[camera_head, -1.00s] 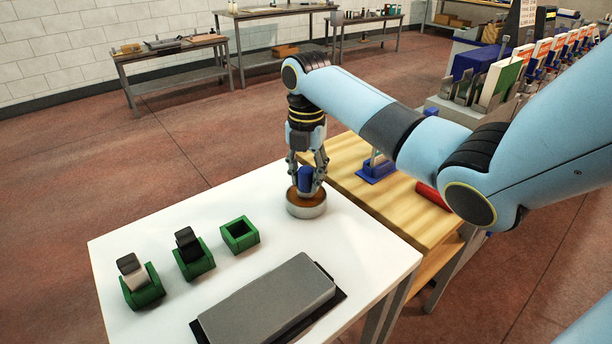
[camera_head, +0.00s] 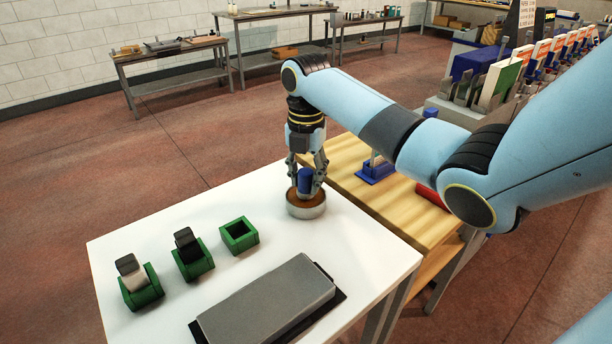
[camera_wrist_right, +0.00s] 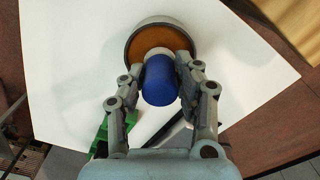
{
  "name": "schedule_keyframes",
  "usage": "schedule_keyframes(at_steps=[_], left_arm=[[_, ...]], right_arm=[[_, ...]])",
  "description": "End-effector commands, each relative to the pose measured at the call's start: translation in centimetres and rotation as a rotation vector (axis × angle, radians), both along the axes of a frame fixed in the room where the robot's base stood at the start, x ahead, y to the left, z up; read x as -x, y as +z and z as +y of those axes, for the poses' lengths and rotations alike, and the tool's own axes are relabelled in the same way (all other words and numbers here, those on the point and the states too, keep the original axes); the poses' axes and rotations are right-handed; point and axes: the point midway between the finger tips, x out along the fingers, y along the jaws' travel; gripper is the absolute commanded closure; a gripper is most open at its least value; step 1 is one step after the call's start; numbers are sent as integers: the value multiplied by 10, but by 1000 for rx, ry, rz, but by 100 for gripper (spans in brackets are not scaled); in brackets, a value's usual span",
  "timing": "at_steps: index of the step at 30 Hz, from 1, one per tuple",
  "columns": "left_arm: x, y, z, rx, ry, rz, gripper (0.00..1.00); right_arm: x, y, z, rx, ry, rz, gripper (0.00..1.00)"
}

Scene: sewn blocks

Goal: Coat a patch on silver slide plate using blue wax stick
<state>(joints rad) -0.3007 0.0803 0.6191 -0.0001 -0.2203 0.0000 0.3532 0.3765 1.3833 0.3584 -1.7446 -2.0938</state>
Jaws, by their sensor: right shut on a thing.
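My right gripper (camera_head: 306,187) is shut on the blue wax stick (camera_head: 304,179), held upright over a round tin (camera_head: 306,209) with a brown fill. In the right wrist view the blue stick (camera_wrist_right: 160,82) is between the fingers, and its far end meets or overlaps the brown surface (camera_wrist_right: 140,47); I cannot tell if it touches. The silver slide plate (camera_head: 268,300) lies on a dark base at the front of the white table, apart from the gripper. My left gripper is out of view.
Three green holders stand at the left of the white table (camera_head: 150,222). One (camera_head: 239,235) is empty; one bears a black block (camera_head: 187,241), another a grey-white block (camera_head: 131,270). A wooden table (camera_head: 350,178) with a blue stand (camera_head: 376,168) adjoins at right.

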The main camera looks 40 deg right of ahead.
Motion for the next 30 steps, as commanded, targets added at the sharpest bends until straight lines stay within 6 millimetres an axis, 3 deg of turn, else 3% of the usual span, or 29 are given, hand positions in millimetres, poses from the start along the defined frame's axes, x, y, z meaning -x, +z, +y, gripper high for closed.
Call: schedule_keyframes(at_steps=[30], left_arm=[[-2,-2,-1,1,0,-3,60]], right_arm=[[0,-7,0,0,0,0,94]])
